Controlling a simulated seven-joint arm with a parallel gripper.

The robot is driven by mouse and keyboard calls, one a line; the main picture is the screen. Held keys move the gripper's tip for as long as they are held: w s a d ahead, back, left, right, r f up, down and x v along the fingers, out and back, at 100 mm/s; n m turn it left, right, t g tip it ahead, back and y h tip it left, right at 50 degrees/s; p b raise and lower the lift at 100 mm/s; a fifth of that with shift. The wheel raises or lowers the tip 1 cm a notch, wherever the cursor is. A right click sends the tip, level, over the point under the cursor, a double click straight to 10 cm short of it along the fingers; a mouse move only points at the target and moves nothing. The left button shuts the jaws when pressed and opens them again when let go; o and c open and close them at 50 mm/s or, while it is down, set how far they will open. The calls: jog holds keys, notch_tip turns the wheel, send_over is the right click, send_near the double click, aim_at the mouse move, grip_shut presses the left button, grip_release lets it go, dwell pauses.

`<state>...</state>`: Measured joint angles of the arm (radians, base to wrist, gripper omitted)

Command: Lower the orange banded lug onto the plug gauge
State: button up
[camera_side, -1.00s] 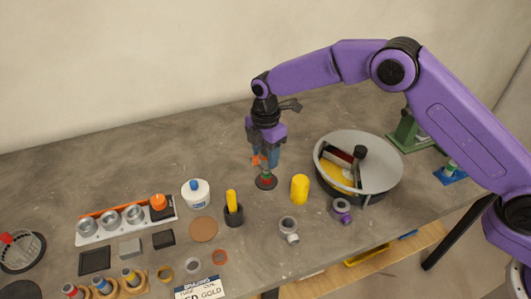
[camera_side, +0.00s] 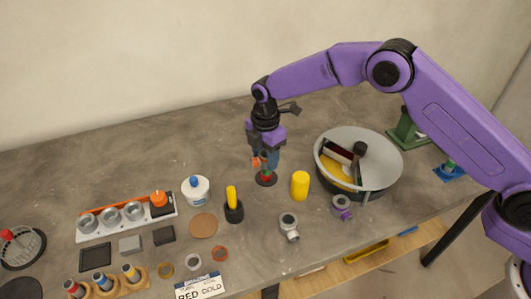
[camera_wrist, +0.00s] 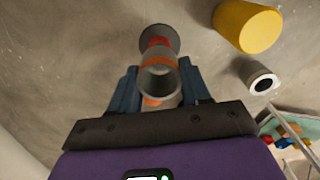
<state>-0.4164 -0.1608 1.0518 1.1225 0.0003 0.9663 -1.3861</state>
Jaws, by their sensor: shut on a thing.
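The orange banded lug (camera_wrist: 158,78) is a grey ring with an orange band, its open bore facing the camera in the wrist view. My gripper (camera_wrist: 160,86) is shut on it, a blue finger on each side. The plug gauge (camera_wrist: 158,42) shows just beyond the lug, with a red part and a dark round base. In the side view my gripper (camera_side: 266,160) points down over the plug gauge (camera_side: 266,180), and orange of the lug (camera_side: 257,162) shows at the fingers. The lug appears roughly lined up above the gauge; whether they touch I cannot tell.
A yellow cylinder (camera_side: 300,185) stands close to the right of the gauge, with a large round grey bin (camera_side: 378,150) beyond it. A grey lug with a white end (camera_side: 289,226) and a purple banded lug (camera_side: 342,207) lie nearer the front.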

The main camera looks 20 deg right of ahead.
aim_at(265, 168)
jog(key=shift+f, duration=2.55)
jog(key=o, duration=1.3)
jog(key=shift+r, duration=4.5)
jog(key=shift+s+r, duration=0.1)
